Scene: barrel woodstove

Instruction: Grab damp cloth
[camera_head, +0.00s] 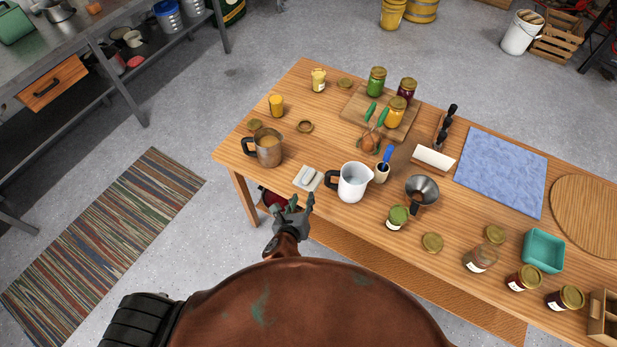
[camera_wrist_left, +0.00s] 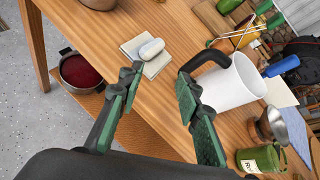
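A small pale folded cloth (camera_head: 306,179) lies flat near the front left edge of the wooden table (camera_head: 325,215), with a white rounded oblong piece (camera_head: 306,175) on it. In the left wrist view the cloth (camera_wrist_left: 132,49) and the oblong piece (camera_wrist_left: 151,48) lie just beyond my fingertips. A larger blue cloth (camera_head: 501,171) lies flat at the table's right. I cannot tell whether either cloth is damp. My left gripper (camera_head: 293,208) is open and empty at the table's front edge, short of the pale cloth; its spread fingers (camera_wrist_left: 158,84) show close up. My right gripper is out of view.
A white pitcher (camera_head: 353,183) stands close right of the pale cloth, its black handle (camera_wrist_left: 205,58) near my right-hand finger. A metal pitcher (camera_head: 268,150) stands to the left. A pot of red contents (camera_wrist_left: 86,75) sits below the tabletop. Jars and a funnel (camera_head: 421,190) stand further right.

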